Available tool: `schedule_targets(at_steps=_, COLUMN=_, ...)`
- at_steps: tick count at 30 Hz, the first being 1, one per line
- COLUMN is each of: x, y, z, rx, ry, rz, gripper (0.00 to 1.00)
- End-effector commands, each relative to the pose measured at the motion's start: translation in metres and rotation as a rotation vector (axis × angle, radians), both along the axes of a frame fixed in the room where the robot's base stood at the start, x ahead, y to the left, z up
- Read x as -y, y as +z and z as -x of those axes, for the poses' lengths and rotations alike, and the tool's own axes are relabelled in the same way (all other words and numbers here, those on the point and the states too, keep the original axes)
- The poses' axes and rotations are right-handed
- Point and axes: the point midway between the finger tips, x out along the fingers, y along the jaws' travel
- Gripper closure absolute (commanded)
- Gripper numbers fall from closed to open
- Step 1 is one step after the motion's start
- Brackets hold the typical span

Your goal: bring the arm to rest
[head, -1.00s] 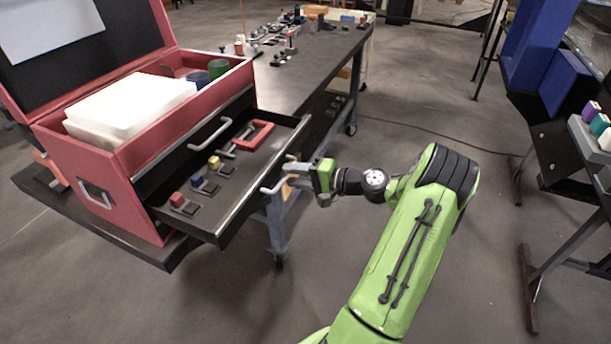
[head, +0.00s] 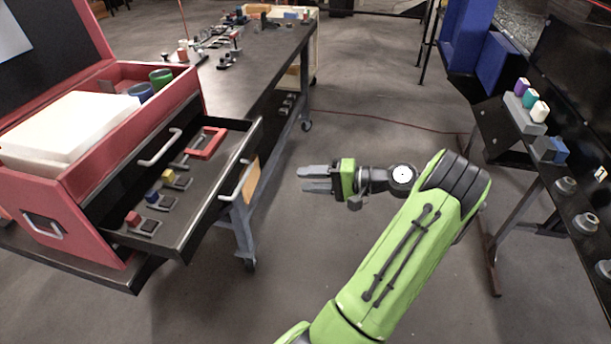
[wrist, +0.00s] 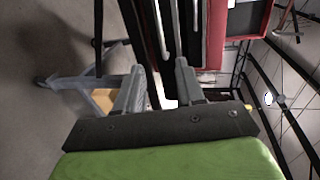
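My gripper (head: 301,179) is at the end of my green arm, in the middle of the head view. Its two grey fingers point left and are apart, with nothing between them. They are clear of the handle (head: 236,182) of the open drawer (head: 205,205). In the wrist view the spread fingers (wrist: 158,82) face the drawer and the red toolbox (wrist: 216,35).
The red toolbox (head: 65,190) stands on a dark workbench (head: 262,72), its drawer jutting out with small coloured blocks inside. A dark rack (head: 570,185) with coloured bottles stands at right.

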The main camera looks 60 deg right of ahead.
Motion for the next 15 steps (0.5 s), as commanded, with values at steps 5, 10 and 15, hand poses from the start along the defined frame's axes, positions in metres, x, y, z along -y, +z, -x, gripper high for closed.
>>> schedule_targets(at_steps=5, x=0.000, y=0.000, z=0.000, rx=0.000, ry=0.000, rz=0.000, gripper=0.62)
schedule_targets(at_steps=10, x=-0.001, y=0.000, z=-0.001, rx=-0.002, ry=0.003, rz=0.002, gripper=0.62)
schedule_targets(at_steps=15, x=-0.044, y=0.009, z=-0.046, rx=-0.145, ry=0.148, rz=0.110, gripper=0.62)
